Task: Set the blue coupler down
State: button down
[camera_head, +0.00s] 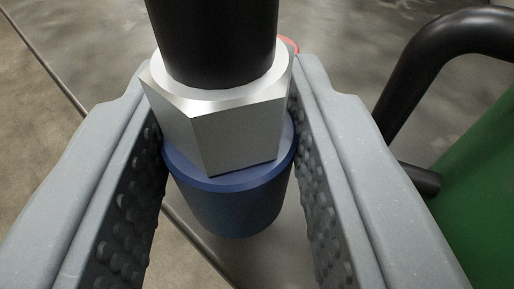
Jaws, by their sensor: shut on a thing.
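The blue coupler (230,207) is in the middle of the view, a blue round body with a silver hex collar (228,125) above it and a thick black hose or rod (215,40) running up out of the frame. My gripper (222,150) has its two grey, studded fingers on either side of the coupler and is shut on it. The coupler's lower end is visible between the fingers. The view does not make clear whether its underside touches anything.
A green object (480,190) with a bent black tube (425,60) stands close on the right. A small red edge (290,45) shows behind the collar. The grey floor (85,40) has a dark line across it and looks clear at the left.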

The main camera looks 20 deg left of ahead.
jog(key=shift+f, duration=1.2)
jog(key=shift+f, duration=0.1)
jog(key=c, duration=1.1)
grip_release()
jog(key=shift+s+d, duration=0.1)
jog(key=v, duration=1.1)
jog(key=shift+s+d, duration=0.1)
jog(key=shift+s, duration=0.25)
